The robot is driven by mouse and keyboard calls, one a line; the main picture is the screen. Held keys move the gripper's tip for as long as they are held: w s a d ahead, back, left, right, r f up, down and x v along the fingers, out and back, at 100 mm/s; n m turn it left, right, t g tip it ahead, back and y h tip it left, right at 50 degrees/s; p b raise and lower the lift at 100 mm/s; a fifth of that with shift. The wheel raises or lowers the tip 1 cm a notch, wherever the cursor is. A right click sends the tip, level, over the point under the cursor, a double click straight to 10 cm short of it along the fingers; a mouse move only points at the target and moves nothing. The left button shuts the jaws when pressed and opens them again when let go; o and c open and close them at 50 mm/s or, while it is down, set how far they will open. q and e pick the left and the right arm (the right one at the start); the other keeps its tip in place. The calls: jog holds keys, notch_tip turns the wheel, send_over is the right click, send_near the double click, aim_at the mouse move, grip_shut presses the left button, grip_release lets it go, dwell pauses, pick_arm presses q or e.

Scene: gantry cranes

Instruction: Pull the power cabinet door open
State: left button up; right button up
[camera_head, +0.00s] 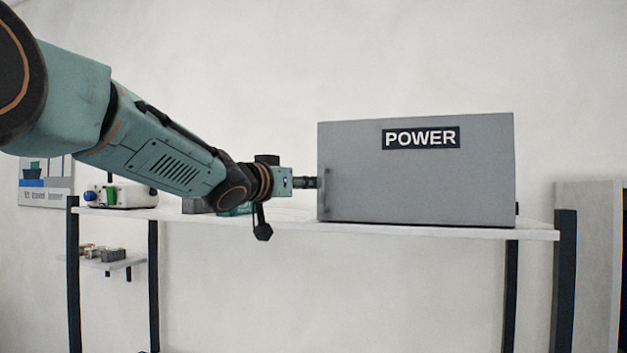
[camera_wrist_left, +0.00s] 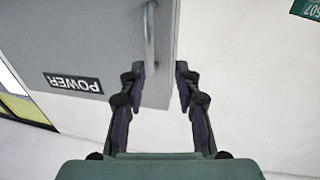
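The grey power cabinet (camera_head: 415,180) stands on a white shelf, its door flat across the front with a dark POWER label (camera_head: 420,138). The door looks shut. A vertical grey handle (camera_head: 326,190) is near the door's left edge; it also shows in the wrist view (camera_wrist_left: 150,38). My left gripper (camera_head: 316,183) is at the handle in the head view. In the wrist view its two fingers (camera_wrist_left: 160,68) are apart, with the handle's near end between or just beyond the tips, closer to the left finger. Contact cannot be told. My right gripper is not in view.
The shelf (camera_head: 450,231) has dark posts (camera_head: 564,280). A white device with a blue knob and a green part (camera_head: 120,195) stands at its left. A smaller lower shelf (camera_head: 105,263) holds small parts. A pale box-like unit (camera_head: 588,260) is at the right.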

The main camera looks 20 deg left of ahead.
aim_at(323, 183)
pick_arm(q)
jog(key=w+d, duration=0.1)
jog(key=w, duration=0.1)
jog(key=w+d+p, duration=0.1)
jog(key=w+d, duration=0.1)
jog(key=shift+w+d, duration=0.2)
jog(key=shift+w, duration=0.1)
jog(key=shift+w+f, duration=0.1)
jog(key=shift+w, duration=0.25)
jog(key=shift+s+a, duration=0.25)
jog(key=shift+a, duration=0.25)
jog(key=shift+s+a, duration=0.2)
jog(key=shift+a, duration=0.25)
jog(key=shift+s+r, duration=0.2)
jog(key=shift+s, duration=0.05)
jog(key=shift+c, duration=0.5)
jog(key=shift+s+d+r, duration=0.1)
jog(key=shift+d, duration=0.2)
jog(key=shift+c, duration=0.7)
jog(key=shift+w+d, duration=0.35)
jog(key=shift+d, duration=0.15)
jog(key=c, duration=0.3)
jog(key=shift+w+a+f, duration=0.15)
jog(key=shift+f, duration=0.05)
grip_shut()
jog(key=shift+s, duration=0.2)
jog(key=shift+a, duration=0.2)
jog(key=shift+f, duration=0.1)
